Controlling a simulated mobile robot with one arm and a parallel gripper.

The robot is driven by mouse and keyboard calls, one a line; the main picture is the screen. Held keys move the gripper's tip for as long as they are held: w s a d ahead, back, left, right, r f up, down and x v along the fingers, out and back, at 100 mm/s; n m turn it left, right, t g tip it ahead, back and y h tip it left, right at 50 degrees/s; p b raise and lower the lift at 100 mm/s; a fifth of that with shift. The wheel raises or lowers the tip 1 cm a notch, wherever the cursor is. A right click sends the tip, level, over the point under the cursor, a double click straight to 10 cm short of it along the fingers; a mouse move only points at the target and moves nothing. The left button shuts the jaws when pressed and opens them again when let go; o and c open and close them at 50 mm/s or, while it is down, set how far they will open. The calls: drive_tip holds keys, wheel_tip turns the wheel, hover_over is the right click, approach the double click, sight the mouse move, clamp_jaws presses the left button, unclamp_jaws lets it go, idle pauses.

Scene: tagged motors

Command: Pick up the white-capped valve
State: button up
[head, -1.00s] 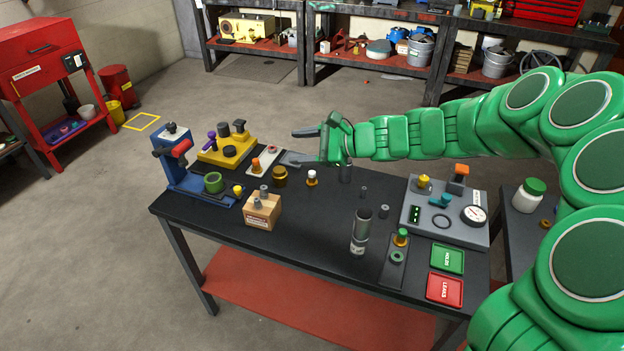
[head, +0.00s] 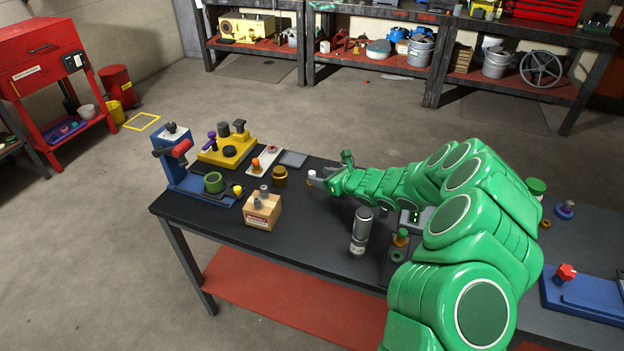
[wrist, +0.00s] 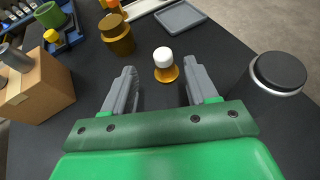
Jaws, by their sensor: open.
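The white-capped valve (head: 311,174) stands upright on the black table in the head view. In the wrist view, its white cap and amber-brass base (wrist: 166,73) show just ahead of and between the two fingertips. My gripper (wrist: 160,68) is open and empty, with a grey finger on each side of the line to the valve. In the head view my gripper (head: 326,181) is low over the table, right beside the valve. I cannot tell whether a finger touches it.
A dark-topped cylinder (wrist: 279,72) stands close to my right finger. A brass cylinder (wrist: 117,35) and a cardboard box (wrist: 38,85) are on the left. A grey tray (wrist: 180,16) lies behind the valve. A grey canister (head: 360,232) stands nearer the front edge.

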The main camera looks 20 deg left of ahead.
drive_tip(key=shift+w+a+f, duration=0.2)
drive_tip(key=shift+f, duration=0.1)
drive_tip(key=shift+x, duration=3.55)
drive_tip(key=shift+w, duration=0.1)
clamp_jaws()
